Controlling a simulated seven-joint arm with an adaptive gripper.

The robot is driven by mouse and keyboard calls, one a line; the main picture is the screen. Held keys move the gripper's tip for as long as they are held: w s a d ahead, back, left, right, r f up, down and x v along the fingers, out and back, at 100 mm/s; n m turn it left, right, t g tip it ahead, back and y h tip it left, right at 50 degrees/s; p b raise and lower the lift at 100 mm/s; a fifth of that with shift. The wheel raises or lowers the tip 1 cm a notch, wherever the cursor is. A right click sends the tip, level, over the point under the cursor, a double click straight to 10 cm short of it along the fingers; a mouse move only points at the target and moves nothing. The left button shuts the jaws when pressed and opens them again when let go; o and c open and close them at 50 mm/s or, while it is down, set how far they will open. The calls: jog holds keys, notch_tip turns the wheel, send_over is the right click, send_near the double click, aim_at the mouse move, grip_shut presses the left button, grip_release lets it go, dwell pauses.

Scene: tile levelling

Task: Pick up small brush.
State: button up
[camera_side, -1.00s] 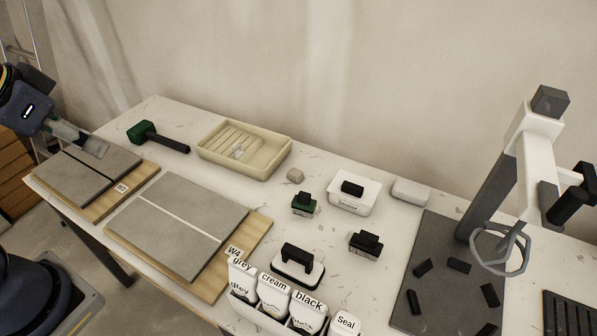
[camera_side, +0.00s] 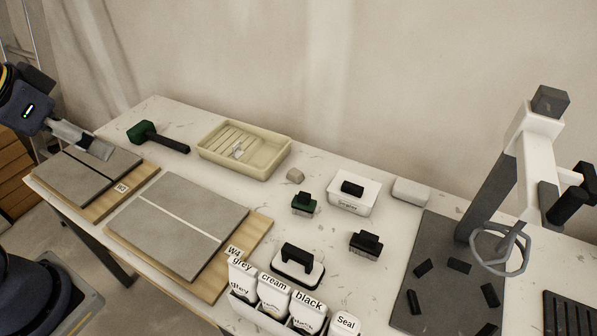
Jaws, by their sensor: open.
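Two small block-shaped brushes with black handles stand on the white table. The other is black with a greyish bristle base (camera_side: 366,245). Which one is the small brush I cannot tell for sure. My gripper (camera_side: 97,149) is at the far left, over the left tile board and far from both brushes. It is open, with nothing seen in it.
A beige tray (camera_side: 282,160), a green mallet (camera_side: 158,136), a white box (camera_side: 350,204) and a black-handled float (camera_side: 297,268) stand around the brushes. Tile boards (camera_side: 175,225) lie left; labelled bags (camera_side: 273,295) stand in front. A mixer stand (camera_side: 487,195) rises right.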

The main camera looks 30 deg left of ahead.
jog(key=o, duration=0.3)
jog(key=w+r+n+t, duration=0.2)
jog(key=w+r+n, duration=0.1)
jog(key=w+r, duration=0.3)
jog(key=m+g, duration=0.2)
jog(key=g, duration=0.1)
send_over(304, 196)
jog(key=s, duration=0.5)
notch_tip(304, 196, down, 26)
jog(key=f, duration=0.1)
jog(key=shift+y, duration=0.3)
jog(key=x, duration=1)
jog(key=shift+w+d+f, duration=0.15)
jog(key=shift+w+d, duration=0.1)
jog(key=shift+d, duration=0.05)
jog(key=shift+x, duration=2.8)
